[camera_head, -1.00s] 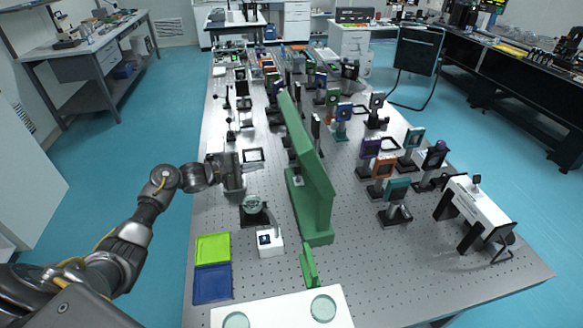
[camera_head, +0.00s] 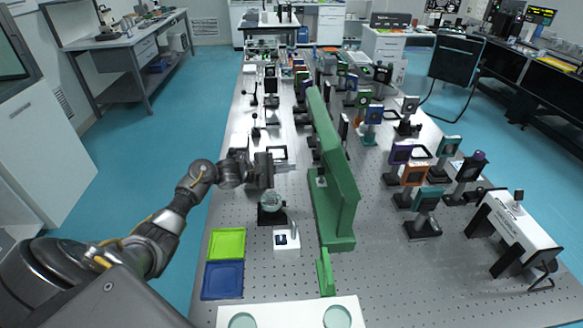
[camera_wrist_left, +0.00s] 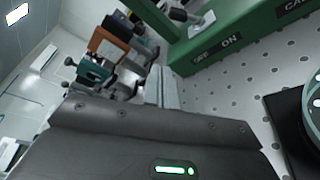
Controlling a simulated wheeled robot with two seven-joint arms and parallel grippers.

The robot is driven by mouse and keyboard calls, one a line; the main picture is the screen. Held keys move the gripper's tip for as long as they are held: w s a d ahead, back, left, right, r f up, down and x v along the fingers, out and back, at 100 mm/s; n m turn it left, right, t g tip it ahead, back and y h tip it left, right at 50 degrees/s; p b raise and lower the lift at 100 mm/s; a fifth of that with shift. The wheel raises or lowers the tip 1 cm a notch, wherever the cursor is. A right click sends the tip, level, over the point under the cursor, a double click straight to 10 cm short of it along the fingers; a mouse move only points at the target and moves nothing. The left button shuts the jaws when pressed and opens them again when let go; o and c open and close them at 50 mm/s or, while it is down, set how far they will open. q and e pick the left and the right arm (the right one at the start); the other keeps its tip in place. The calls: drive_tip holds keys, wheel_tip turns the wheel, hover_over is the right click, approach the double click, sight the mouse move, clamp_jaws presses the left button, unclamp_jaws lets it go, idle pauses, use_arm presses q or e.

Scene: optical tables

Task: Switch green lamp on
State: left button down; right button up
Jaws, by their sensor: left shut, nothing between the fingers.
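A tall green slanted fixture (camera_head: 337,190) stands mid-table on a green base; it looks like the green lamp, but I cannot tell if it is lit. Its base (camera_wrist_left: 232,40) shows OFF and ON labels in the left wrist view. A small metallic switch (camera_wrist_left: 193,24) sits by these labels; it is a small pale spot (camera_head: 321,180) in the head view. My left gripper (camera_head: 287,168) is shut and empty, left of the fixture and apart from it. Its fingers (camera_wrist_left: 162,88) point toward the base in the left wrist view. My right gripper is out of view.
A round glass piece on a black mount (camera_head: 271,208) stands just in front of my left gripper. A white box (camera_head: 287,240), a lime tray (camera_head: 226,244) and a blue tray (camera_head: 222,280) are nearer. Optic mounts (camera_head: 413,177) crowd the right side.

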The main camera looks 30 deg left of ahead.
sight(310, 169)
use_arm(q)
drive_tip(key=x, duration=0.8)
drive_tip(key=shift+d+r, duration=0.1)
drive_tip(key=shift+r, duration=0.05)
drive_tip(key=s+d+r+p, duration=0.2)
drive_tip(key=s+p, duration=0.1)
drive_tip(key=shift+w, duration=0.1)
drive_tip(key=shift+f, duration=0.1)
drive_tip(key=shift+p, duration=0.3)
drive_tip(key=shift+m, duration=0.3)
